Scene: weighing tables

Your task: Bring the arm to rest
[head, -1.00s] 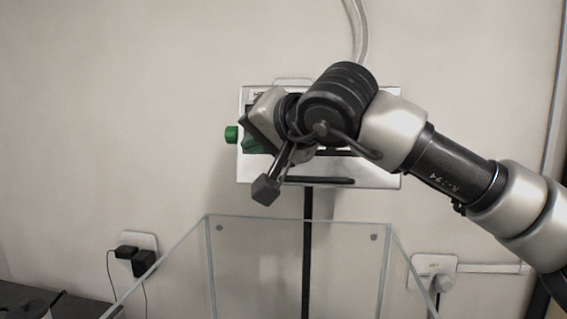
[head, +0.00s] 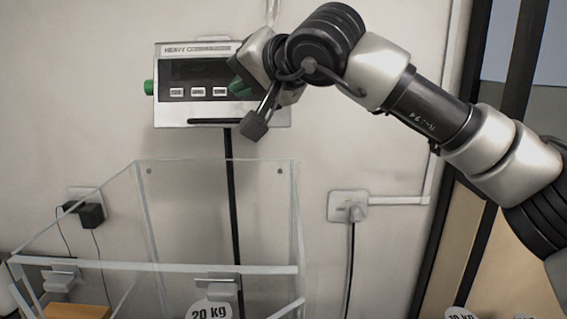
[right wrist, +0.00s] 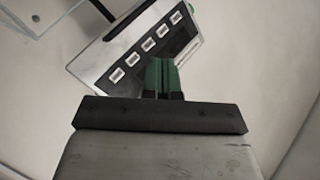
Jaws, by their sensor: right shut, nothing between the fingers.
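My right arm comes in from the right in the head view, and its gripper (head: 243,88) is in front of the right part of the scale's display unit (head: 190,58). In the right wrist view the green fingers (right wrist: 162,76) are together with nothing between them. The display unit's face with its row of buttons (right wrist: 147,44) lies just beyond the fingertips. I cannot tell whether they touch it. My left gripper is not in view.
A black post (head: 234,180) carries the display. A wall socket with plug (head: 348,206) is at right. A dark-framed door or window (head: 515,75) is far right.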

